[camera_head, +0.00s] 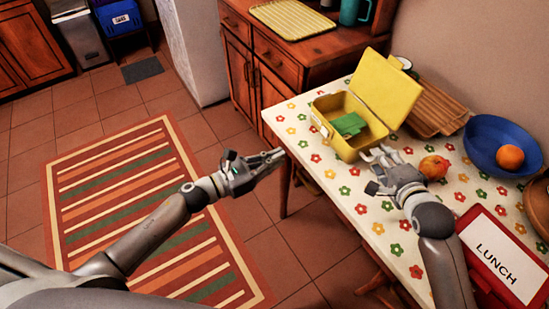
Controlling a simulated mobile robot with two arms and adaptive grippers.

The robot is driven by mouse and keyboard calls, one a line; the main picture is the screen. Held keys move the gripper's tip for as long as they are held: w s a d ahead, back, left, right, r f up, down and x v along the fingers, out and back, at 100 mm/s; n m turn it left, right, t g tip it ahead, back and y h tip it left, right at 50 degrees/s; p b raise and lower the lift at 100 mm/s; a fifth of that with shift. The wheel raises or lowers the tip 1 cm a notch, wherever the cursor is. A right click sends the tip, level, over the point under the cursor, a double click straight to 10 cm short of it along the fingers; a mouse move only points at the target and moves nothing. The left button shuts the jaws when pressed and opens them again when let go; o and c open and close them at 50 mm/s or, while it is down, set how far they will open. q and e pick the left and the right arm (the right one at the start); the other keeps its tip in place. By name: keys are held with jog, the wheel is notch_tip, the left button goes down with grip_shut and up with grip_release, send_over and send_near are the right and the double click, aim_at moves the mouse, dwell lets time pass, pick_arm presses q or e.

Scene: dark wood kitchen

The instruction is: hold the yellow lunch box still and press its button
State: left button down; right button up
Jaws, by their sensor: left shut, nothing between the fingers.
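The yellow lunch box (352,144) stands on the flowered table with its lid (388,88) raised. A green item (348,124) lies inside it. A small light patch shows on the box's left side, but I cannot make out a button. My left gripper (279,154) is shut and empty, off the table's left edge, apart from the box and to its lower left. My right gripper (374,153) is close to the box's near right corner, with its fingertips spread apart. I cannot tell whether it touches the box.
The table (352,200) also holds a peach-like fruit (434,167), a blue bowl (483,136) with an orange (510,157), a wooden rack (436,108) and a red lunch box (490,238). The tabletop left of the box is clear. A wooden cabinet (275,56) stands behind.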

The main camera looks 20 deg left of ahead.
jog(key=v, duration=1)
jog(key=shift+s+d, duration=0.1)
jog(key=shift+s, duration=0.05)
